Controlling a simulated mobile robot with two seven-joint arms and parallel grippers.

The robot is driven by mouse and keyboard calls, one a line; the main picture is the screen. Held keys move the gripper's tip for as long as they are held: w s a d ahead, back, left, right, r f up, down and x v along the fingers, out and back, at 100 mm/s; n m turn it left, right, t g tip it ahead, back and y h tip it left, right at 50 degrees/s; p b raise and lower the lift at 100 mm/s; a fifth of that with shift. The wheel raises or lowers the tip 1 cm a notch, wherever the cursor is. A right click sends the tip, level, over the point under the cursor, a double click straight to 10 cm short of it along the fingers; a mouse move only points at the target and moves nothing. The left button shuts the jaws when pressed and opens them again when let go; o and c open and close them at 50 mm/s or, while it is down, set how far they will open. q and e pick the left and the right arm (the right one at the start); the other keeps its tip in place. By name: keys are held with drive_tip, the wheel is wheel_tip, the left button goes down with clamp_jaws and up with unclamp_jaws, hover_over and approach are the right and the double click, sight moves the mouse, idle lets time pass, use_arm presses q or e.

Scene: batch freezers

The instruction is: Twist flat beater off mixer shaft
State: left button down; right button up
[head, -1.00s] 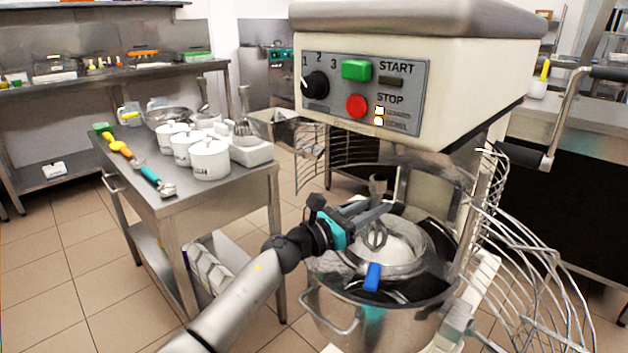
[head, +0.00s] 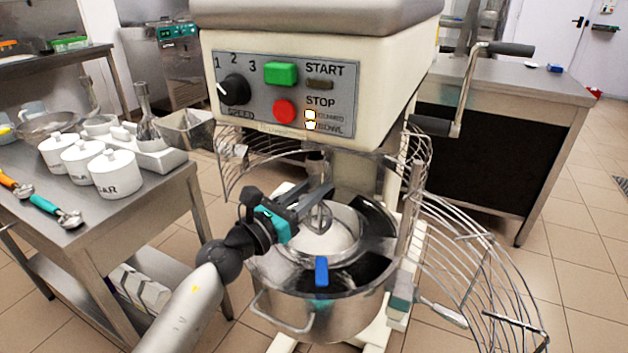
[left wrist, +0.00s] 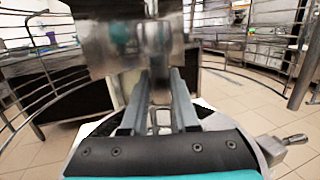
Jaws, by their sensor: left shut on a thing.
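The flat beater (head: 318,216) is a grey metal loop that hangs under the mixer head, just above the bowl's opening. My left gripper (head: 312,198) reaches in from the left and is shut on the upper part of the beater. In the left wrist view its two fingers (left wrist: 160,100) close on the beater's stem below a shiny metal cylinder, the mixer shaft (left wrist: 132,45). In the head view the shaft (head: 314,160) shows only in part under the mixer head. I cannot tell whether beater and shaft are joined. My right gripper is not in view.
The wire guard (head: 470,255) is swung open to the right. A steel table (head: 120,215) with white canisters stands left.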

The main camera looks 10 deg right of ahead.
use_arm(q)
drive_tip(key=shift+r+p+v, duration=0.15)
drive_tip(key=shift+p+v, duration=0.1)
drive_tip(key=shift+v, duration=0.55)
drive_tip(key=shift+r+p+v, duration=0.15)
drive_tip(key=shift+p+v, duration=0.1)
drive_tip(key=shift+v, duration=0.5)
drive_tip(key=shift+p+v, duration=0.3)
drive_tip(key=shift+v, duration=0.9)
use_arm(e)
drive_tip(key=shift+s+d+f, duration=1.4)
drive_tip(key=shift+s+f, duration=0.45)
use_arm(q)
drive_tip(key=s+r+v, duration=0.1)
drive_tip(key=r+v, duration=0.1)
drive_tip(key=v, duration=0.8)
drive_tip(key=r+b+v, duration=0.1)
drive_tip(key=r+v, duration=0.1)
drive_tip(key=v, duration=0.8)
drive_tip(key=shift+s+d+r, duration=0.2)
drive_tip(key=shift+s+d, duration=0.2)
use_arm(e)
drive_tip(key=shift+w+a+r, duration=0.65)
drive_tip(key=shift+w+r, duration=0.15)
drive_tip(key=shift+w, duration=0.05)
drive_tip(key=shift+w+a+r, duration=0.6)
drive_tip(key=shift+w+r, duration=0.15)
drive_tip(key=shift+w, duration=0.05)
